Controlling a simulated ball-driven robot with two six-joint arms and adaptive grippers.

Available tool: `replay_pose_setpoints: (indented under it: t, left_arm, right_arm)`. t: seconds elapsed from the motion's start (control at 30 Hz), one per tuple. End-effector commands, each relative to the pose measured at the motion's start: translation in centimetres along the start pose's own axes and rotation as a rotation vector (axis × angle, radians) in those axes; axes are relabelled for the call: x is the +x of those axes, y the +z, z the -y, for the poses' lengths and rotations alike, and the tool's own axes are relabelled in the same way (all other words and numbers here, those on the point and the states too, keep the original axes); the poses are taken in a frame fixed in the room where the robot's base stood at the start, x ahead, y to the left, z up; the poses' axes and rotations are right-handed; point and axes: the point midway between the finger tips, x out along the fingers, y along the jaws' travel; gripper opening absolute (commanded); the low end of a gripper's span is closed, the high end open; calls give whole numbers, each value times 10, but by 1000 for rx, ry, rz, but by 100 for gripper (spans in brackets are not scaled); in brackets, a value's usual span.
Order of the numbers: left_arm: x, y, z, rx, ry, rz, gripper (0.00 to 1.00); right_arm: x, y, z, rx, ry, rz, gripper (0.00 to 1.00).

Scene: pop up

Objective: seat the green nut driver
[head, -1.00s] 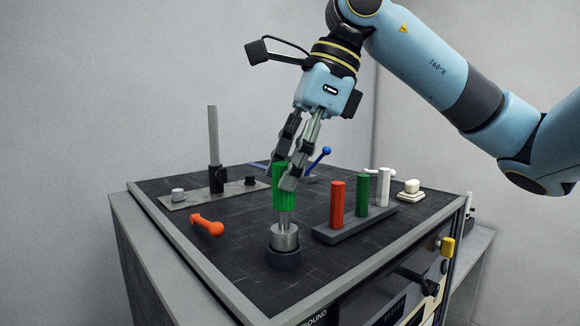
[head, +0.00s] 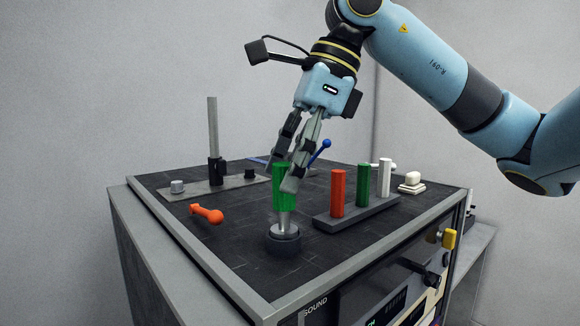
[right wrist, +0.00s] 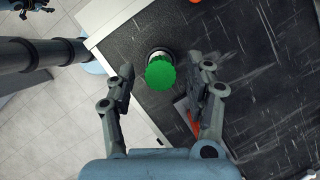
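The green nut driver (head: 284,197) stands roughly upright, its metal lower part (head: 285,227) down in a black ring (head: 283,242) near the table's front corner. My right gripper (head: 285,175) comes down from above with its fingers on either side of the green handle. In the right wrist view the round green top (right wrist: 160,73) lies between the two fingers (right wrist: 160,82), with a visible gap on each side. The gripper is open. The driver's tip is hidden inside the ring.
A grey rack (head: 357,213) to the right holds upright red (head: 337,194), green (head: 363,186) and white (head: 384,178) pieces. An orange tool (head: 207,214) lies left. Behind it, a plate (head: 200,193) carries a tall grey post (head: 213,128). A blue-knobbed lever (head: 321,150) stands behind the gripper.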

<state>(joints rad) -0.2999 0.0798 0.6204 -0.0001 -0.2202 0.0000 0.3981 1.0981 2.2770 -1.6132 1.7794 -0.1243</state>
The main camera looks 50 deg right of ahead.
Motion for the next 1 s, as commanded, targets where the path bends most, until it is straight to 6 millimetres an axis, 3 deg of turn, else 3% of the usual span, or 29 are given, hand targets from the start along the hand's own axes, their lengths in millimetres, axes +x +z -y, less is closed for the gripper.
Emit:
replay_pose_setpoints:
  t: [0.37, 0.8, 1.0]
  left_arm:
    - [0, 1, 1, 0, -1, 1, 40]
    - [0, 0, 0, 0, 0, 0, 40]
    - [0, 0, 0, 0, 0, 0, 40]
  right_arm:
    - [-8, 0, 1, 0, -3, -2, 56]
    - [-97, 1, 1, 0, -4, 4, 56]
    - [-118, 0, 0, -1, -1, 1, 56]
